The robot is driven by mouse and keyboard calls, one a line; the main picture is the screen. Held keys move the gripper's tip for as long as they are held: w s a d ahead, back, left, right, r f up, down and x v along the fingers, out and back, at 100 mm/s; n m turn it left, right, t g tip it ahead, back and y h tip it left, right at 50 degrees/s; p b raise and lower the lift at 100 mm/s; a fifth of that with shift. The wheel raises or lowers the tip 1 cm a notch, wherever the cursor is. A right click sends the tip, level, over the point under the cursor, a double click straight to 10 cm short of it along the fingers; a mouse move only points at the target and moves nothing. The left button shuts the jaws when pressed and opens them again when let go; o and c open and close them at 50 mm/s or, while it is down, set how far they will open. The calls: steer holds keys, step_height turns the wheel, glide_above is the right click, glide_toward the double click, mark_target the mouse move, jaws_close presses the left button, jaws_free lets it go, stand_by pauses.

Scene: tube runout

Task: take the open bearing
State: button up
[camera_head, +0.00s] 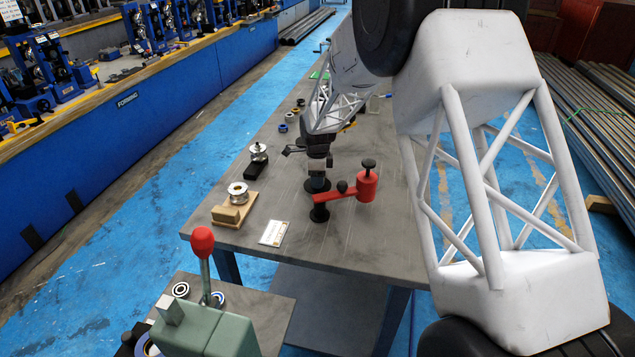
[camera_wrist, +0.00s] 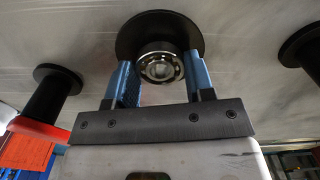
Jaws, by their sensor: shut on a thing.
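In the wrist view, the open bearing (camera_wrist: 160,66) is a shiny metal ring with its balls showing. It sits between the two blue fingers of my gripper (camera_wrist: 160,72), which is shut on it. Behind the bearing is a round black stand (camera_wrist: 130,38); I cannot tell whether the bearing still touches it. In the head view, my gripper (camera_head: 318,168) points down over the black stand (camera_head: 317,185) on the grey table. The bearing is too small and hidden to make out there.
A red arm with black knobs (camera_head: 345,192) is close right of the stand. A wooden block with a metal ring (camera_head: 237,200), a black-based metal piece (camera_head: 258,160) and a card (camera_head: 273,233) lie left. A green red-knobbed lever device (camera_head: 205,320) stands in front, with bearings (camera_head: 181,290) nearby.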

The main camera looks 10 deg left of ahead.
steer(key=shift+r, duration=0.1)
steer(key=shift+c, duration=0.3)
step_height(320, 180, up, 10)
stand_by(0.6)
steer(key=o, duration=0.4)
steer(key=c, duration=0.4)
